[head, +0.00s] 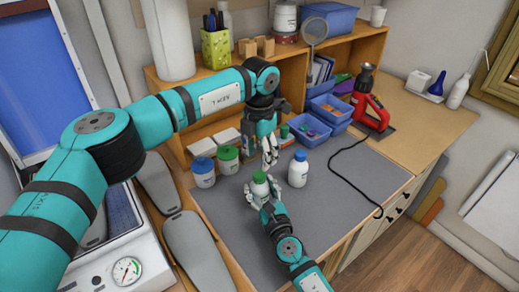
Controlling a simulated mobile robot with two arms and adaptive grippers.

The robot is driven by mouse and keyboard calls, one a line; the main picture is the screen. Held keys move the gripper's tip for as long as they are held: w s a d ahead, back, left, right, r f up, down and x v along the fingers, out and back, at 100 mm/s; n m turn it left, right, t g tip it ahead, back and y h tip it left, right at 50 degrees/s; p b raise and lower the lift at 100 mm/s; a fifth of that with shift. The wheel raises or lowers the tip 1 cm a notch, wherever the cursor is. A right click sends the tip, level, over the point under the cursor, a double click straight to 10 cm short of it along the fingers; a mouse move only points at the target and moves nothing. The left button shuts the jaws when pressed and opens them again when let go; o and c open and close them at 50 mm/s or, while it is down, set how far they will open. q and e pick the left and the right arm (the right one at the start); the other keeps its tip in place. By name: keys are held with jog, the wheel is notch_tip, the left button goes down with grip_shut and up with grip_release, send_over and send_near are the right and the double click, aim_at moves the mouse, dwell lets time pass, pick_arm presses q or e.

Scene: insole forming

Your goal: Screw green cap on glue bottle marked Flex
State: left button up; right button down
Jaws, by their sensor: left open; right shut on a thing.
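My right gripper (263,194) is shut on a green-topped bottle (260,178) over the grey mat. Its fingers hide most of the bottle, and I cannot tell whether the green cap is fully seated. My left gripper (270,159) is open, pointing down just above and slightly right of the green top, apart from it as far as I can see. Another green-capped bottle (229,166) and a blue-capped bottle (203,178) stand at the mat's left. A second blue-capped bottle (298,174) stands right of my grippers. No label is readable at this size.
The grey mat (345,205) is mostly clear on the right, crossed by a black cable (334,172) from a red tool (371,108). Blue bins (309,130) and a wooden shelf stand behind. Grey insole shapes (193,252) lie at the left.

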aim_at(259, 174)
pick_arm(q)
jog(key=n, duration=0.4)
jog(key=shift+r+n, duration=0.15)
jog(key=shift+n, duration=0.25)
jog(key=n, duration=0.6)
jog(key=shift+r+n, duration=0.2)
jog(key=shift+n, duration=0.2)
jog(key=n, duration=0.4)
jog(key=shift+r, duration=0.15)
jog(key=n, duration=0.5)
jog(key=shift+r, duration=0.1)
jog(key=shift+f, duration=4)
jog(key=shift+c, duration=0.2)
